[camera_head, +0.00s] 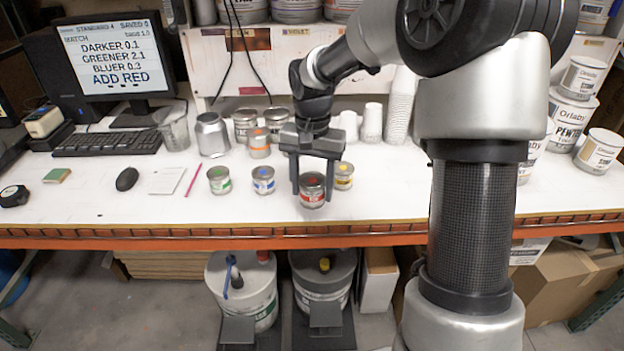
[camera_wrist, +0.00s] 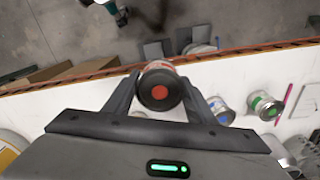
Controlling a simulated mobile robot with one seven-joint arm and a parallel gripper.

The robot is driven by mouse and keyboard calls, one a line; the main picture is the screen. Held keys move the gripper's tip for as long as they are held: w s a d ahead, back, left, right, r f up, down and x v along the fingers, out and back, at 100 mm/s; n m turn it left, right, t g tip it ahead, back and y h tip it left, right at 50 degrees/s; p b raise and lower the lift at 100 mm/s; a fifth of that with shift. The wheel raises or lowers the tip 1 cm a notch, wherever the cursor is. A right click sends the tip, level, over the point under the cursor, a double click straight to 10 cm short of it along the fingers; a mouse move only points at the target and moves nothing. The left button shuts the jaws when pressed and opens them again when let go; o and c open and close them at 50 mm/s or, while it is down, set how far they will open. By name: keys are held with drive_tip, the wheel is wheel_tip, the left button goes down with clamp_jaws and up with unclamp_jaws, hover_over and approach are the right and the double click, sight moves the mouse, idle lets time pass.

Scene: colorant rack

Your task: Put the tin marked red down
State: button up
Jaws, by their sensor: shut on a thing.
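The tin marked red (camera_head: 312,192) is small and metal, with a red dot on its lid and a red label band. My gripper (camera_head: 311,185) is shut on it, one finger on each side. The tin is upright near the front edge of the white bench (camera_head: 400,205); I cannot tell if its base touches the top. In the wrist view the red-dotted lid (camera_wrist: 160,92) sits between the fingertips (camera_wrist: 158,88). Tins marked yellow (camera_head: 344,175), blue (camera_head: 263,180) and green (camera_head: 219,180) stand close by on the bench.
The monitor (camera_head: 115,58) reads "ADD RED". An orange-banded container (camera_head: 259,143), larger cans and stacked cups (camera_head: 400,105) stand behind. A pink pencil (camera_head: 193,181) and mouse (camera_head: 127,179) lie left. The bench's orange front edge (camera_head: 200,242) is close; bare bench lies right of the tins.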

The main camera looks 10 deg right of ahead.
drive_tip(key=s+f+n, duration=0.3)
drive_tip(key=s+f, duration=0.2)
drive_tip(key=f, duration=0.7)
drive_tip(key=s+f+n, duration=0.2)
drive_tip(key=s+f, duration=0.2)
drive_tip(key=f, duration=0.8)
drive_tip(key=shift+s+f+n, duration=0.25)
drive_tip(key=shift+s+n, duration=0.15)
